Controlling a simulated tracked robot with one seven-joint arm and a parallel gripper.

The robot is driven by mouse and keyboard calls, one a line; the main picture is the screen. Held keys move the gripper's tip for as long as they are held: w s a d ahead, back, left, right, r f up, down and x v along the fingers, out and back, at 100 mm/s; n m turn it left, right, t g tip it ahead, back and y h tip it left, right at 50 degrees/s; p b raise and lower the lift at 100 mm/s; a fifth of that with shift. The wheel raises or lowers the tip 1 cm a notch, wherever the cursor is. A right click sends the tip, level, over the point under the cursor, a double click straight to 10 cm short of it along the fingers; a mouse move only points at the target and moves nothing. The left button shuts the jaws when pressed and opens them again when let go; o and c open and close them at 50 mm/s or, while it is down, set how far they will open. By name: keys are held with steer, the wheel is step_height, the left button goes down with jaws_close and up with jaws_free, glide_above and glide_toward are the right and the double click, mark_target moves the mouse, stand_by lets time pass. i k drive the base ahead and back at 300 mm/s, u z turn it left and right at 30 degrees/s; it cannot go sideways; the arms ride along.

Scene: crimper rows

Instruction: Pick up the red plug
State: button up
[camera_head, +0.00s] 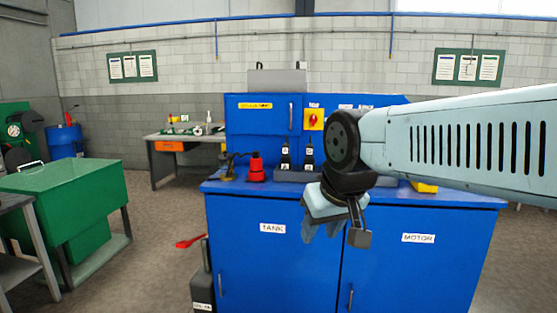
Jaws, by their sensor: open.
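A red object (256,169), which looks like the red plug, stands upright on the left part of the blue cabinet's top (225,188). It has a wide base and a narrower upper part. My gripper (322,228) hangs from my arm, which reaches in from the right. It points downward in front of the cabinet, to the right of the red object and apart from it. It is open, and I see nothing held in it. It hides part of the cabinet's front edge and top.
A yellow item (424,187) lies at the right of the top.

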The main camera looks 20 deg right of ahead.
mark_target(256, 161)
steer(key=z, duration=0.45)
steer(key=i, duration=1.15)
steer(key=z, duration=0.6)
steer(key=k, duration=0.9)
steer(key=z, duration=0.15)
steer(key=i, duration=0.95)
steer(key=u, duration=0.05)
